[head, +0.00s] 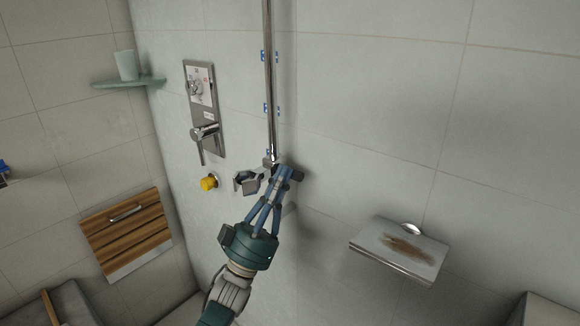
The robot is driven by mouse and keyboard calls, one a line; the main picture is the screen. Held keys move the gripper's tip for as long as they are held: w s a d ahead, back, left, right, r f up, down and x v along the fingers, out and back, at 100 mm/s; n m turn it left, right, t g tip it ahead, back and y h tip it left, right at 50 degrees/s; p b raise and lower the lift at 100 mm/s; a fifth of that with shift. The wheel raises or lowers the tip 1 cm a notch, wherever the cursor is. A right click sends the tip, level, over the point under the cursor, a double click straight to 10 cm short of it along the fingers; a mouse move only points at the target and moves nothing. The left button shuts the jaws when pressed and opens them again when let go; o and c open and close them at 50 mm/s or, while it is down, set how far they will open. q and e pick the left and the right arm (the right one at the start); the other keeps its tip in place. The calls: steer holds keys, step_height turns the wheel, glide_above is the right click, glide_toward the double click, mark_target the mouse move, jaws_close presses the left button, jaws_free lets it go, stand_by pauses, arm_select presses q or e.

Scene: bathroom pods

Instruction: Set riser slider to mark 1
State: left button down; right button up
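The chrome riser rail (270,85) runs down the tiled wall at the upper middle. The riser slider (268,162) sits at the low end of the visible rail, with an open hooked holder (247,183) sticking out to the left. Blue marks flank the rail in pairs, an upper pair (263,56) and a lower pair (265,107), both above the slider; their numbers are too small to read. My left gripper (285,172) is at the slider's right side, its fingers close together on the dark knob (297,175). The fingertips partly hide the knob. My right gripper is out of view.
Left of the rail are a chrome valve plate (205,118) with a lever and a yellow knob (209,183). A wooden folding seat (127,237) is at left. A soap shelf (385,258) juts out at right.

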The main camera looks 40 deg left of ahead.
arm_select(q)
steer(key=shift+w+f, duration=0.1)
steer(key=shift+f, duration=0.65)
steer(key=v, duration=1.1)
steer(key=shift+s, duration=0.5)
